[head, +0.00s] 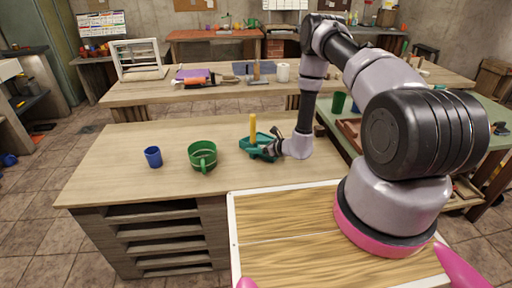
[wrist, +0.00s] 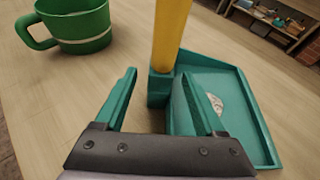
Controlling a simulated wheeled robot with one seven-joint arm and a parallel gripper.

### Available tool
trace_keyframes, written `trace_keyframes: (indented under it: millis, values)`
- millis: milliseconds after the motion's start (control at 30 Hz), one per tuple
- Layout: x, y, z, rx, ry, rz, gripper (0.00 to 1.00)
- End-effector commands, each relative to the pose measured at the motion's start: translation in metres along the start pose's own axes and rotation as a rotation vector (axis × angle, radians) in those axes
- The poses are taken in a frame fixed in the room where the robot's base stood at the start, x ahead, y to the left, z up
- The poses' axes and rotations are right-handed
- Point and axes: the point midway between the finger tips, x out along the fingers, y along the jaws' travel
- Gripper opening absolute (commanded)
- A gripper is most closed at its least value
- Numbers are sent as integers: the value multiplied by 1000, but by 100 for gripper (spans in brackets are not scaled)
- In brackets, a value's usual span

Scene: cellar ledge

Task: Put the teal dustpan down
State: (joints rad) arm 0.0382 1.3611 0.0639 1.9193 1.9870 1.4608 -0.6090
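The teal dustpan (head: 247,147) with its upright yellow handle (head: 253,128) is on the near wooden table, and its pan looks flat on the top. My gripper (head: 273,148) is low at its right side in the head view. In the wrist view the dustpan (wrist: 240,105) lies ahead and to the right, with a pale patch on its pan. My gripper's teal fingers (wrist: 157,76) are spread apart. The handle's teal base stands between or just beyond the fingertips, with a clear gap to the left finger. The right finger overlaps the pan in view, so contact there cannot be told.
A green mug (head: 202,157) stands left of the dustpan, and a smaller blue cup (head: 153,157) stands farther left. The near table (head: 115,170) has free room around them. A second table behind holds a white roll (head: 283,72) and several other items.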

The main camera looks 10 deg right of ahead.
Motion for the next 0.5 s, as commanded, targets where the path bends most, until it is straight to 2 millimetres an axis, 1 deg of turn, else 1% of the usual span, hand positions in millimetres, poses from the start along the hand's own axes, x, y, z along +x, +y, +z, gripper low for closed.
trace_keyframes:
  millis: [167,267,367,500]
  values:
    - [-3,0,-1,1,1,0,72]
    - [-12,0,-1,2,3,0,72]
    - [-30,-1,0,3,2,-2,72]
    - [-60,-1,-1,4,2,-3,72]
